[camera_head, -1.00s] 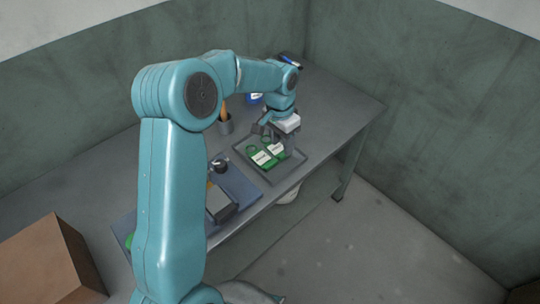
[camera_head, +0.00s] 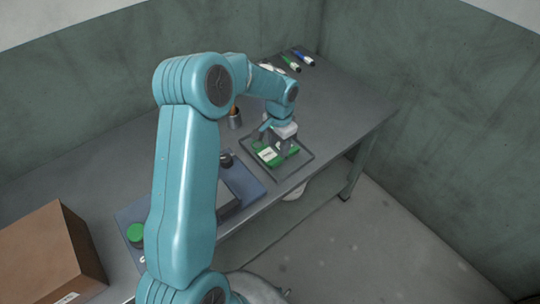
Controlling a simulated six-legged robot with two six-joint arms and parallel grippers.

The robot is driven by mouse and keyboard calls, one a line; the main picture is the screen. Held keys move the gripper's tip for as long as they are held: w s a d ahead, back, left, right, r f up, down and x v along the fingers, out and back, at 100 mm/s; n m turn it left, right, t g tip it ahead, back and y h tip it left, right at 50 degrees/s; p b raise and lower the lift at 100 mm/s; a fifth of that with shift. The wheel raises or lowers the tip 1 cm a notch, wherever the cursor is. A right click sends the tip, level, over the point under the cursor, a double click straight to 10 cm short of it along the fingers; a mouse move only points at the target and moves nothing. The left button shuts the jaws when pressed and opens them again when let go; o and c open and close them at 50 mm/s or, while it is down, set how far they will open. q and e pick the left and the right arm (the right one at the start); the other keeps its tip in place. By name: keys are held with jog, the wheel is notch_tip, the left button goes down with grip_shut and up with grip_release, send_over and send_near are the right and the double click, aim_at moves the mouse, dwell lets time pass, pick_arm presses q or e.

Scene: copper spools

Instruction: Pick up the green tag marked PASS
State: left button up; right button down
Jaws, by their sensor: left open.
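Green tags with white labels (camera_head: 267,155) lie in a shallow dark tray (camera_head: 302,163) on the grey workbench. The lettering is too small to read. My left gripper (camera_head: 281,148) is open and points down over the tray, its fingers at the tags. It hides part of them, and I cannot tell whether it touches one. My right gripper is not in view.
A blue mat (camera_head: 245,184) lies left of the tray, with a dark round knob-like item (camera_head: 226,160) on it. A cup (camera_head: 235,121) stands behind. Pens (camera_head: 303,58) lie at the back. A cardboard box (camera_head: 45,262) is at lower left. The bench's right end is clear.

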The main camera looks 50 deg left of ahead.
aim_at(279, 159)
pick_arm(q)
jog(key=f, duration=0.5)
jog(key=shift+s+d+f+p, duration=0.1)
jog(key=shift+d+p, duration=0.1)
jog(key=shift+p, duration=0.1)
grip_shut()
